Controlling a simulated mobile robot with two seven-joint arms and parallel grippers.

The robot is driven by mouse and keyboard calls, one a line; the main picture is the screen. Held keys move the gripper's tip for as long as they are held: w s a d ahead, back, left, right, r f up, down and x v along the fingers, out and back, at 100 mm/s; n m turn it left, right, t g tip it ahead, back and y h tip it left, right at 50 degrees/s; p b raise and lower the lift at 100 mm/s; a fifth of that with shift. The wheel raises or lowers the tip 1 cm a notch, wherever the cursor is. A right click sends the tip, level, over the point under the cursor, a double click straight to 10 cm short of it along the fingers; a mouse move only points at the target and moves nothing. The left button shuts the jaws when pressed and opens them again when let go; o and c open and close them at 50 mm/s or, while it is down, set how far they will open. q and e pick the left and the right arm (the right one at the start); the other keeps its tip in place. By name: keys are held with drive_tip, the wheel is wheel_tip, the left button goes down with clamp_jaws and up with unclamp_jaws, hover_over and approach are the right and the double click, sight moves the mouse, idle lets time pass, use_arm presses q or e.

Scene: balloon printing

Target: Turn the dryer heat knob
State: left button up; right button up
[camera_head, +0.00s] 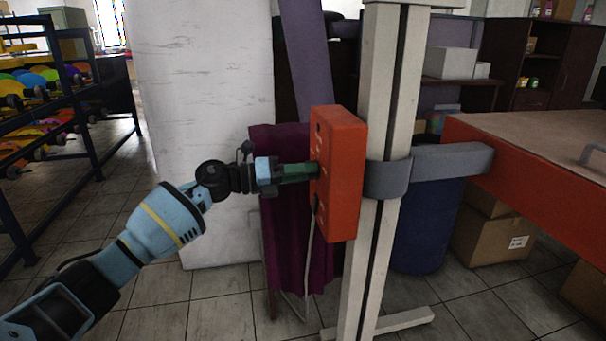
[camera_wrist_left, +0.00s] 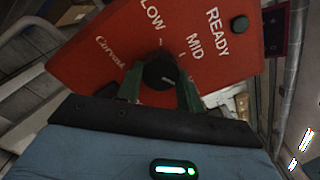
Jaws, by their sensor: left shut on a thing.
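The dryer's red control box (camera_head: 345,175) is mounted on a pale upright post. Its face, with the words LOW, MID and READY, shows in the left wrist view (camera_wrist_left: 90,65). The black heat knob (camera_wrist_left: 160,72) sits below the LOW and MID labels. My left gripper (camera_head: 314,171) reaches the box face from the left. In the left wrist view its two green fingers (camera_wrist_left: 160,90) are on either side of the knob and shut on it. In the head view the knob is hidden by the fingers. My right gripper is not in view.
A small black button (camera_wrist_left: 240,24) is beside READY. A grey clamp arm (camera_head: 450,160) joins the post (camera_head: 390,90) to an orange-edged table (camera_head: 540,185) at right. A blue barrel (camera_head: 430,230) and cardboard boxes (camera_head: 490,235) stand behind. A rack (camera_head: 60,110) is at left.

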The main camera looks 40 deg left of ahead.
use_arm(q)
drive_tip(key=o, duration=1)
drive_tip(key=shift+s+a, duration=0.1)
drive_tip(key=b+v, duration=0.1)
drive_tip(key=v, duration=0.6)
drive_tip(key=shift+s+a, duration=0.2)
